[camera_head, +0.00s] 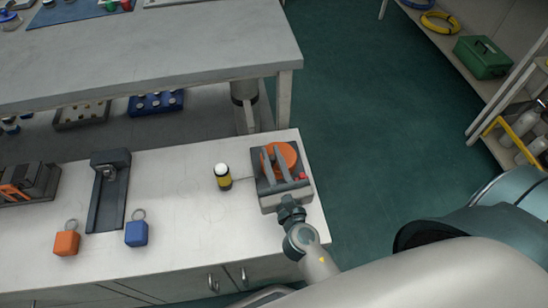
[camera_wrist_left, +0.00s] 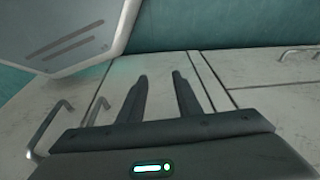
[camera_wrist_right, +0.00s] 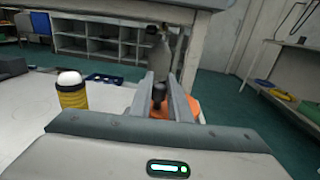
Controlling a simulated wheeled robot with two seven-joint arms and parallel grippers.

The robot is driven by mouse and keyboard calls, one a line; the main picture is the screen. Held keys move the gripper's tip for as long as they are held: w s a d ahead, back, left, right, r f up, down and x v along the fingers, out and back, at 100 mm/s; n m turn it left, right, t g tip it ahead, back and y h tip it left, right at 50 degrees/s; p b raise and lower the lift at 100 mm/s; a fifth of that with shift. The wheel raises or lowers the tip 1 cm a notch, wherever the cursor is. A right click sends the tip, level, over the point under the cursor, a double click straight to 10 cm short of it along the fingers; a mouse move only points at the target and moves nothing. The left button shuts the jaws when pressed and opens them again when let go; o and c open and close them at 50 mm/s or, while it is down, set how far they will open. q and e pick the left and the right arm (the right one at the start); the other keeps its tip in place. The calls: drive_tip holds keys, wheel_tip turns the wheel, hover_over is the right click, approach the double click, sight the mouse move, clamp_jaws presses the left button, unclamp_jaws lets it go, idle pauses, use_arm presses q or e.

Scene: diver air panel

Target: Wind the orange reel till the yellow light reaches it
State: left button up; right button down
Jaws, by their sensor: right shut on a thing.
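The orange reel (camera_head: 285,152) sits on a dark grey base at the right end of the white bench. The yellow light (camera_head: 223,180), a yellow and black cylinder with a white top, stands upright left of it, apart from the reel. A thin line runs between them. My right gripper (camera_head: 271,152) is over the reel, its fingers shut on a dark knob, seemingly the reel's crank handle (camera_wrist_right: 157,101). In the right wrist view the light (camera_wrist_right: 73,92) is left of my fingers; they partly hide the reel. My left gripper (camera_wrist_left: 160,78) is open and empty, facing cabinet fronts.
A grey table (camera_head: 150,60) stands behind. The bench between light and reel is clear except for the line.

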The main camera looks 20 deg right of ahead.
drive_tip(key=shift+a+h, duration=0.1)
drive_tip(key=shift+h, duration=0.2)
use_arm(q)
drive_tip(key=shift+r, duration=0.4)
drive_tip(key=shift+s, duration=0.1)
use_arm(e)
drive_tip(key=c, duration=1.7)
unclamp_jaws()
use_arm(q)
drive_tip(key=shift+a+f, duration=0.1)
drive_tip(key=shift+f, duration=0.05)
use_arm(e)
drive_tip(key=shift+o, duration=0.2)
drive_tip(key=shift+w, duration=0.1)
